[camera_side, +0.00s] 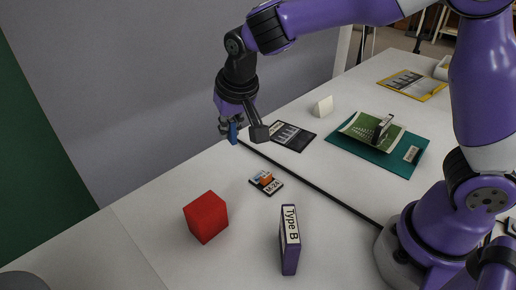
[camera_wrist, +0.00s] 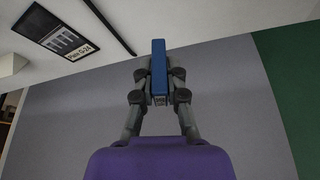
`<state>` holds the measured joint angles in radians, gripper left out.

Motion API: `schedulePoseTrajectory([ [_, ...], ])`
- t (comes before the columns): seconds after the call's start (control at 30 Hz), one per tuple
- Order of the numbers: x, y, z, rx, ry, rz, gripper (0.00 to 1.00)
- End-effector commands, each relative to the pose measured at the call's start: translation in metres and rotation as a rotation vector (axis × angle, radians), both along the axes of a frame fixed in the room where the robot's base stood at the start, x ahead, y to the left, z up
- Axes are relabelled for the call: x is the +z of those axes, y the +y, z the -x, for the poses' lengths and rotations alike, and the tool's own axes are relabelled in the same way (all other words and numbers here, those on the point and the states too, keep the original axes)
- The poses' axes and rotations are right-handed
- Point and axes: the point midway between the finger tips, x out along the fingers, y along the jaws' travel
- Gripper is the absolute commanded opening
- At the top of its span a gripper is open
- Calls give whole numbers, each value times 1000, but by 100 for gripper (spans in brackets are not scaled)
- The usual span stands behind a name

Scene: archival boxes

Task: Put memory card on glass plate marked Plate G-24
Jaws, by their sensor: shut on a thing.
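My gripper (camera_side: 231,131) is shut on a small blue flat piece (camera_side: 232,133), which may be the memory card; its face is not readable. In the wrist view the blue piece (camera_wrist: 159,70) stands out lengthwise between the fingertips (camera_wrist: 159,92). The dark plate marked Plate G-24 (camera_wrist: 62,38) is at the upper left there, apart from the gripper. In the side view this dark plate (camera_side: 291,136) lies flat on the table, right of my gripper. A small dark card marked M-24 (camera_side: 266,183), with orange on it, lies nearer the camera.
A red cube (camera_side: 206,217) and an upright purple box marked Type B (camera_side: 290,241) stand in front. A white wedge (camera_side: 323,106) stands behind the plate. A teal folder (camera_side: 378,160) with a green sheet and small upright box lies right. A black strip (camera_side: 318,187) crosses the table.

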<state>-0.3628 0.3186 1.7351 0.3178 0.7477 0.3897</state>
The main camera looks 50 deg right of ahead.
Motion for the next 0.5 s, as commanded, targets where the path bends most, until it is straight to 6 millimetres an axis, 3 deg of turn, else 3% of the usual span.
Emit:
schedulePoseTrajectory([
  [0.1,2,-50,-2,-225,0,0,0],
  [0.2,3,-81,1,-379,-4,0,0],
  [0.37,0,-112,3,-499,-6,1,0],
  [0.5,-17,-143,-1,-514,-3,1,0],
])
